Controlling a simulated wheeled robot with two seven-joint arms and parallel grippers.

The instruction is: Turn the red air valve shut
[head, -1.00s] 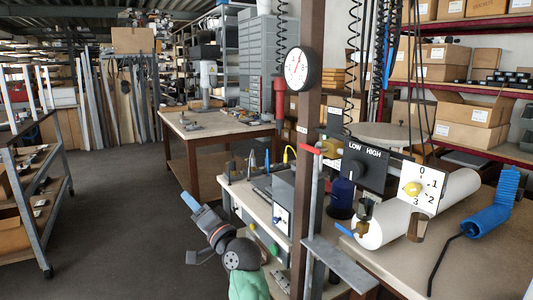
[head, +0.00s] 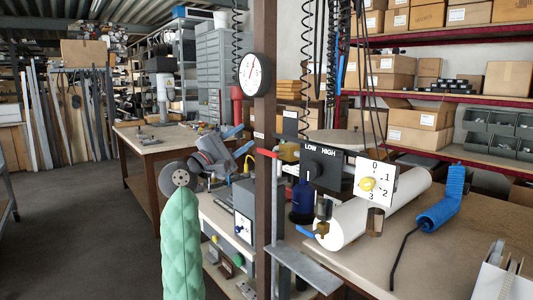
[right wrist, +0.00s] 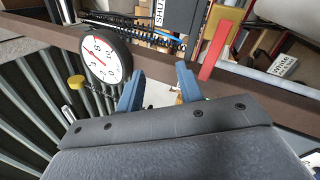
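The red air valve's lever (head: 267,153) sits on the brown post, roughly level, below the round gauge. It also shows in the right wrist view as a flat red bar (right wrist: 215,46), beyond and to the right of the fingertips. My right gripper (head: 241,140) is raised just left of the post, near the lever's height. In the right wrist view its two blue fingers (right wrist: 160,84) are spread apart with nothing between them, and they look apart from the lever. My left gripper is not in view.
The brown post (head: 264,100) carries a round white gauge (head: 253,74). A black LOW/HIGH switch box (head: 322,167) and a white dial plate (head: 377,183) stand right of it. A grey metal bracket (head: 305,268) juts out low. Open floor lies to the left.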

